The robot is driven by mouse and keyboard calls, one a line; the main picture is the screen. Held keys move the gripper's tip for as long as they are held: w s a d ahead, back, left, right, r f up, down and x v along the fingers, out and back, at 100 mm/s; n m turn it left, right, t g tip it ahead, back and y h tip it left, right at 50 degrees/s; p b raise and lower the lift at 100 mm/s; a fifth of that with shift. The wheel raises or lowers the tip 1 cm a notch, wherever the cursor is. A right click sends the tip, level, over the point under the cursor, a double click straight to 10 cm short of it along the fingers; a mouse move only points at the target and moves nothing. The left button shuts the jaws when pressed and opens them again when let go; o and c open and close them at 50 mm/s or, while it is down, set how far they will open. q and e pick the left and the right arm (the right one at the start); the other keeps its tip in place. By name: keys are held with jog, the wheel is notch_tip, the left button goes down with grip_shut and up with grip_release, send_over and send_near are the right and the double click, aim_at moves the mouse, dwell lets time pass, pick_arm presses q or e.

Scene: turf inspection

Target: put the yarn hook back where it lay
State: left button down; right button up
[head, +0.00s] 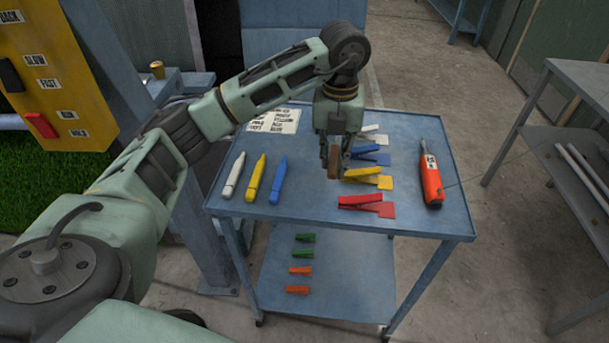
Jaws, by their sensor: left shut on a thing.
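My left gripper (334,160) comes down over the middle of the blue cart top (310,213). It is shut on a small brown, wood-like piece (334,164), which looks like the handle of the yarn hook. The rest of the hook is hidden by the fingers or too small to make out. I cannot tell whether the held piece touches the cart top. My right gripper is out of view.
White, yellow (255,178) and blue markers lie left of the gripper. Several coloured clips, including a red one (366,204), lie close on its right. An orange tool (431,181) lies at the cart's right. A printed card (275,121) lies behind. The front middle is bare.

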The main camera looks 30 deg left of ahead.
pick_arm(q)
jog(key=p, duration=0.1)
send_over(303, 185)
notch_tip(303, 185, down, 4)
jog(key=shift+f, duration=0.1)
notch_tip(303, 185, down, 4)
jog(key=shift+r+p, duration=0.1)
jog(key=shift+p, duration=0.55)
jog(key=shift+f, duration=0.2)
jog(key=c, duration=2.1)
grip_release()
jog(key=shift+f, duration=0.1)
jog(key=o, duration=0.5)
